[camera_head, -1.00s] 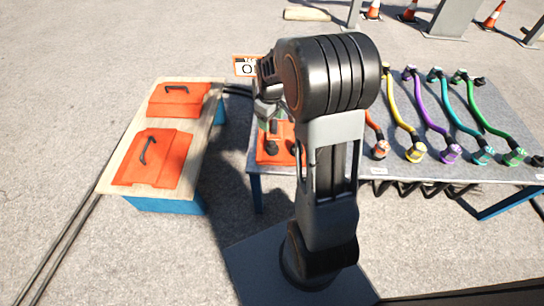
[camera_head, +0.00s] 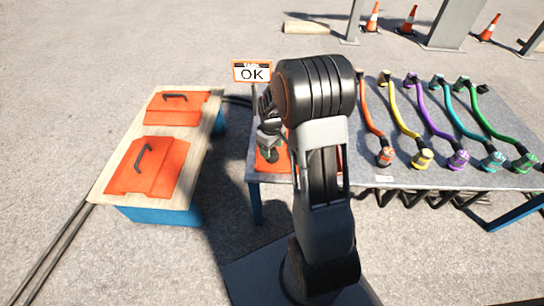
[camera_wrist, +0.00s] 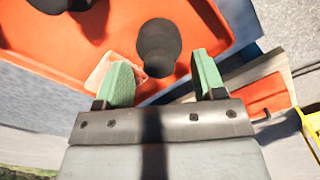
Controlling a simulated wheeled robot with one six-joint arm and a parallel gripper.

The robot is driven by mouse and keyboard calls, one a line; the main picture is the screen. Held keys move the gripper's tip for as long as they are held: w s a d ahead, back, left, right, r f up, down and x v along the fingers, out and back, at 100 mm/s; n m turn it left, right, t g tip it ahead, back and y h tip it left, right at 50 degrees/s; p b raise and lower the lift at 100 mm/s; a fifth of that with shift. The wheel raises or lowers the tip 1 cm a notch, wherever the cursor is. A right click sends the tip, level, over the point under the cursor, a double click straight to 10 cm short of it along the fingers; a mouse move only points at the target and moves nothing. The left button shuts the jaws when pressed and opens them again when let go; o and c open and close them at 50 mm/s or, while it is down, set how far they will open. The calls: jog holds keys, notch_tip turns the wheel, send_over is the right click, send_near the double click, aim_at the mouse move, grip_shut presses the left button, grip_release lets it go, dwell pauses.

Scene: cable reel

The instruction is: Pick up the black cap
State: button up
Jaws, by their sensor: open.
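A black cap (camera_wrist: 157,42) stands on the orange tray (camera_wrist: 205,22) in the wrist view. It is a round-topped black piece, just beyond the gap between my fingertips. My gripper (camera_wrist: 163,75) has two green fingers spread apart, with nothing held between them. Another black piece (camera_wrist: 48,4) is cut off at the top left of the wrist view. In the head view my gripper (camera_head: 268,140) points down over the orange tray (camera_head: 262,166) at the table's left end. My arm hides much of the tray there.
Several coloured cables, including a yellow one (camera_head: 401,122), lie across the grey table (camera_head: 375,205) to the right. A wooden-topped bench (camera_head: 112,178) with two orange lidded boxes stands left. An OK sign (camera_head: 252,71) stands behind my gripper.

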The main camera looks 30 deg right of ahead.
notch_tip(320, 180, down, 4)
jog(key=shift+r+b, duration=0.2)
jog(key=shift+b, duration=0.5)
jog(key=shift+c, duration=0.3)
jog(key=c, duration=0.7)
